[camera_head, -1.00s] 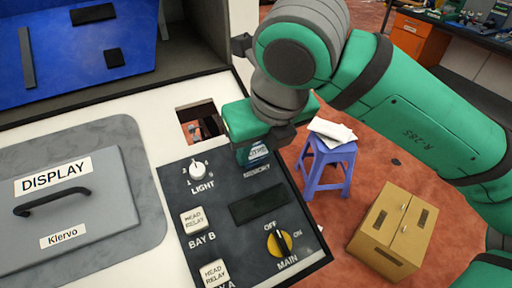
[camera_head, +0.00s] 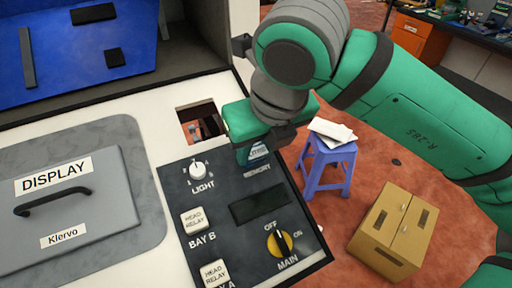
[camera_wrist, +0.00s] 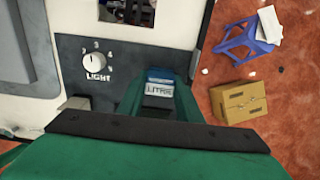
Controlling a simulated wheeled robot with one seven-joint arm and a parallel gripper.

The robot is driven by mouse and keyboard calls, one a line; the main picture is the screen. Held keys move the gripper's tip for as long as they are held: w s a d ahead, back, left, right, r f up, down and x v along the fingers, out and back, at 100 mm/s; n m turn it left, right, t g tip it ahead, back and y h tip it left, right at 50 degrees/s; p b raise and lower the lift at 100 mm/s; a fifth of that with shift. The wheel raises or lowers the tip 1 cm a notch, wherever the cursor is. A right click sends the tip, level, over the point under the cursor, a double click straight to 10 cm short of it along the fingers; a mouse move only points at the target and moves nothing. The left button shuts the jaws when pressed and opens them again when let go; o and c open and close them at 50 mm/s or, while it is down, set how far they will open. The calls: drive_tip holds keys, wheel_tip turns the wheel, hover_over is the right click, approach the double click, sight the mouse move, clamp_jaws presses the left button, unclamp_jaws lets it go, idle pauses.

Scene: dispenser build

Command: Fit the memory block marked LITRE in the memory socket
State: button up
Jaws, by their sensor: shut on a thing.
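The memory block marked LITRE (camera_wrist: 159,88) has a blue top and a white label, and is between the fingers of my gripper (camera_wrist: 158,100) in the wrist view. In the head view the block (camera_head: 258,152) shows under my gripper (camera_head: 262,140), over the upper end of the dark control panel, just above the printed word MEMORY. My gripper is shut on it. The memory socket is hidden behind the gripper and block, so I cannot tell whether the block is in it or above it.
A square opening (camera_head: 199,124) lies left of my gripper. A purple stool (camera_head: 328,163) and a cardboard box (camera_head: 394,231) stand on the floor at right.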

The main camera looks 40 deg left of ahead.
drive_tip(key=shift+a+f, duration=0.15)
drive_tip(key=shift+f, duration=0.2)
idle(0.3)
idle(0.4)
drive_tip(key=o, duration=1.3)
drive_tip(key=shift+c, duration=0.2)
drive_tip(key=shift+o, duration=0.7)
drive_tip(key=shift+o, duration=1.4)
drive_tip(key=shift+c, duration=0.2)
drive_tip(key=shift+w+r, duration=0.15)
drive_tip(key=shift+r, duration=0.05)
drive_tip(key=shift+c, duration=0.2)
